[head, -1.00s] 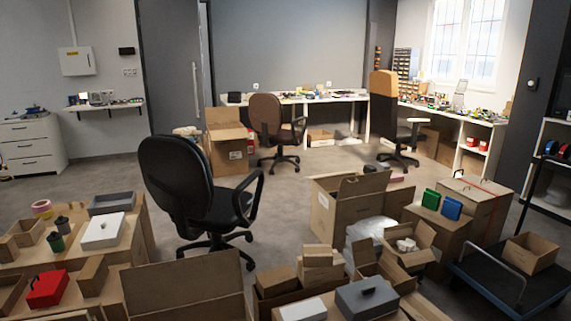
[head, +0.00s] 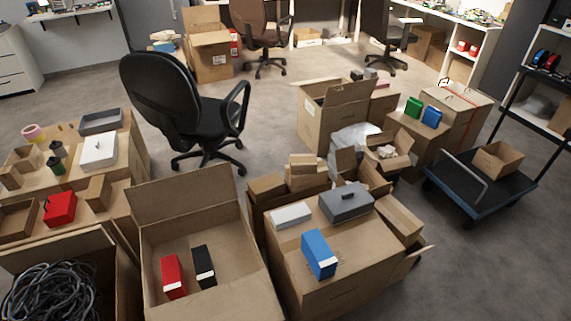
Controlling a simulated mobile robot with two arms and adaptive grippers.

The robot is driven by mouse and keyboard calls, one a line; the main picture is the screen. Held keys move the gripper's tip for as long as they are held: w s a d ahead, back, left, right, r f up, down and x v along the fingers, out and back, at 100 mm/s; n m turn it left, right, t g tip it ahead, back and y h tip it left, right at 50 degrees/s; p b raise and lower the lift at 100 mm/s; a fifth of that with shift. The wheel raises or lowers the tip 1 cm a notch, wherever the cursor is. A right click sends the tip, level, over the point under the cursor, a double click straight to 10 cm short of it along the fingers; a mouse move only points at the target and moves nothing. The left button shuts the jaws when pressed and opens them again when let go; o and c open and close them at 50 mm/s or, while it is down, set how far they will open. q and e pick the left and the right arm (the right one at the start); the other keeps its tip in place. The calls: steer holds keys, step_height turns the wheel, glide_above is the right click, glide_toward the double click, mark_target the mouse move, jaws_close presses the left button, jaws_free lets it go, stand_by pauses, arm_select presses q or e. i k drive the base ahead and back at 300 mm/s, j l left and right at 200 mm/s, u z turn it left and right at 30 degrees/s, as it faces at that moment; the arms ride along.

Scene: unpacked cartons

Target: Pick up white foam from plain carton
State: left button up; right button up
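White foam pieces (head: 386,151) lie in a small open plain carton (head: 396,168) right of centre. Its flaps stand open, and the foam shows at its top. The foam pieces are small in this view, so their exact shapes are hard to tell. Neither of my grippers is in view.
A large open carton (head: 185,200) in front holds a red box (head: 173,276) and a black box (head: 204,266). A closed carton beside it bears a blue box (head: 318,254) and a grey case (head: 346,203). A black chair (head: 185,105) and blue cart (head: 475,195) flank the cartons.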

mark_target(290, 216)
steer(key=i+l, duration=0.1)
steer(key=l, duration=0.25)
steer(key=i+l, duration=0.15)
steer(key=l, duration=0.25)
steer(key=i+l, duration=0.1)
steer(key=l, duration=0.25)
steer(key=i+l, duration=0.1)
steer(key=l, duration=0.25)
